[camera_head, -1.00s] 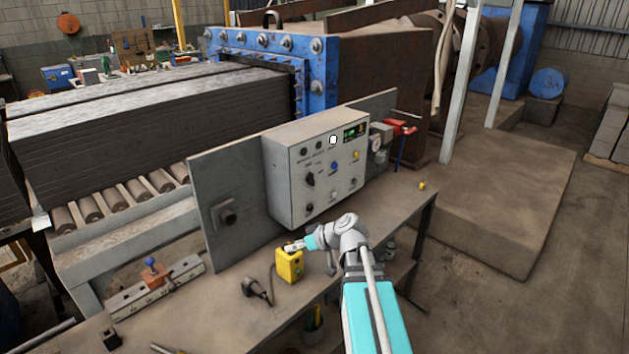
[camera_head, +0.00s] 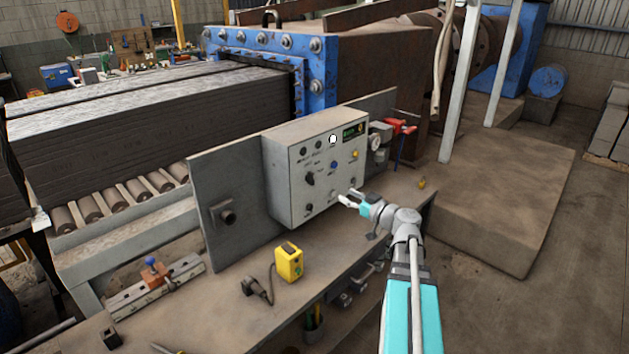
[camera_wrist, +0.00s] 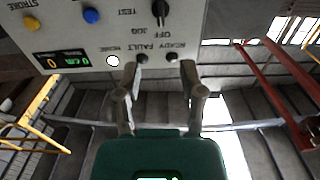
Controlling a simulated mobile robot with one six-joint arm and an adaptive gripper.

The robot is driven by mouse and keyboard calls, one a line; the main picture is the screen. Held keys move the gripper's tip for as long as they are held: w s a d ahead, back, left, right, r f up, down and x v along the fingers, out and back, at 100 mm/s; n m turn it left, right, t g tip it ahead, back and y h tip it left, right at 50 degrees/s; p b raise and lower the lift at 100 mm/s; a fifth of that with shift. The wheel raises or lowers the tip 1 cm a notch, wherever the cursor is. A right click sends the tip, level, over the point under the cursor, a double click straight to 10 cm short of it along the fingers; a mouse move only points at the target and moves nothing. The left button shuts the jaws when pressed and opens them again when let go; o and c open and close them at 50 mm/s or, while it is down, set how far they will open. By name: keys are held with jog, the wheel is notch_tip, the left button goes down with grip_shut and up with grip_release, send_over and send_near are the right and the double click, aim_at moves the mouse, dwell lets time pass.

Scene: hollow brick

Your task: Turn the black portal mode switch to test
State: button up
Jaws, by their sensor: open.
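The black mode switch (camera_head: 310,179) sits on the left half of the grey control box's front. In the wrist view the switch (camera_wrist: 160,10) is cut off by the top edge, with OFF, JOG and TEST labels around it. Its pointer seems to face OFF. My gripper (camera_head: 345,199) is in front of the lower right part of the box, right of and below the switch in the head view. Its fingers (camera_wrist: 160,75) are apart with nothing between them, and they are apart from the switch.
The control box (camera_head: 283,190) also carries a blue button (camera_head: 334,165), a yellow button (camera_head: 355,154), small lamps and a display. A yellow device (camera_head: 289,262) and a dark corded tool (camera_head: 257,289) lie on the bench. A red clamp (camera_head: 402,128) is right of the box.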

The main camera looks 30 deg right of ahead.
aim_at(314, 179)
jog(key=shift+w, duration=0.1)
jog(key=x, duration=1.3)
jog(key=shift+w+a, duration=0.15)
jog(key=shift+w, duration=0.2)
grip_shut()
